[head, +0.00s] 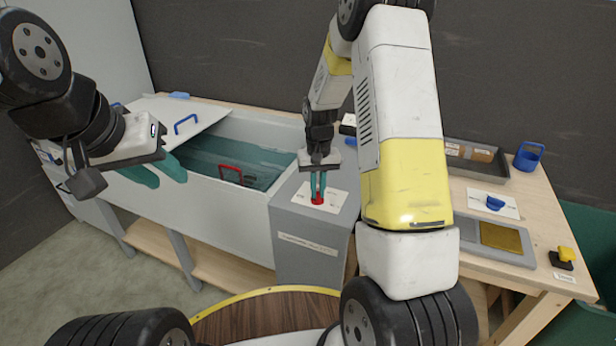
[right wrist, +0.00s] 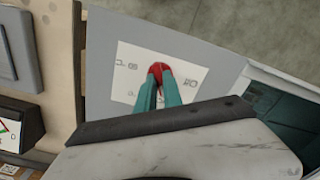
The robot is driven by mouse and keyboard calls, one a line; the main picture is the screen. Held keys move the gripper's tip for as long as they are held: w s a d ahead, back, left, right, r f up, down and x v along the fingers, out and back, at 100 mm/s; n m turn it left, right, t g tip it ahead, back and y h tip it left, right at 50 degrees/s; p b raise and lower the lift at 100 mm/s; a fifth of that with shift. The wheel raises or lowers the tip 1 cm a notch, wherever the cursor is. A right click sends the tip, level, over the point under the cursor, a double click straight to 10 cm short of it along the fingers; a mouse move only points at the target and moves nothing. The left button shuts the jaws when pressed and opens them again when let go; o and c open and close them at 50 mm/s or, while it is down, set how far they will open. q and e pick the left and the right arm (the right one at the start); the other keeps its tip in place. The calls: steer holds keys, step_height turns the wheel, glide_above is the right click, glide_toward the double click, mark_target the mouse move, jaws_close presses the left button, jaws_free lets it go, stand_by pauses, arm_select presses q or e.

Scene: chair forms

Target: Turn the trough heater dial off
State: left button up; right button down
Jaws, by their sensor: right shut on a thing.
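The trough heater dial (head: 318,200) is a small red knob on a white label plate (head: 334,197), on top of a grey box at the trough's right end. My right gripper (head: 318,186) points down at it with its teal fingers shut on it. The right wrist view shows the red dial (right wrist: 157,68) between the two fingertips (right wrist: 160,78); the fingers cover part of it. The marks on the plate are too small to read surely. My left gripper (head: 165,172) is empty, with its teal fingers apart, over the trough's left part.
The grey trough (head: 240,208) holds dark water and a red-handled piece (head: 236,174). A lid with a blue handle (head: 187,124) covers its left part. Right of my right arm, a tray (head: 490,170), a blue dial (head: 495,202) and a blue holder (head: 529,155) stand on the wooden bench.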

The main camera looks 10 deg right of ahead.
mark_target(318, 193)
steer(key=n, duration=1.1)
steer(key=shift+n, duration=0.4)
stand_by(0.3)
steer(key=c, duration=1.5)
jaws_free()
step_height(318, 193, up, 8)
steer(key=shift+f, duration=0.2)
steer(key=shift+r, duration=0.15)
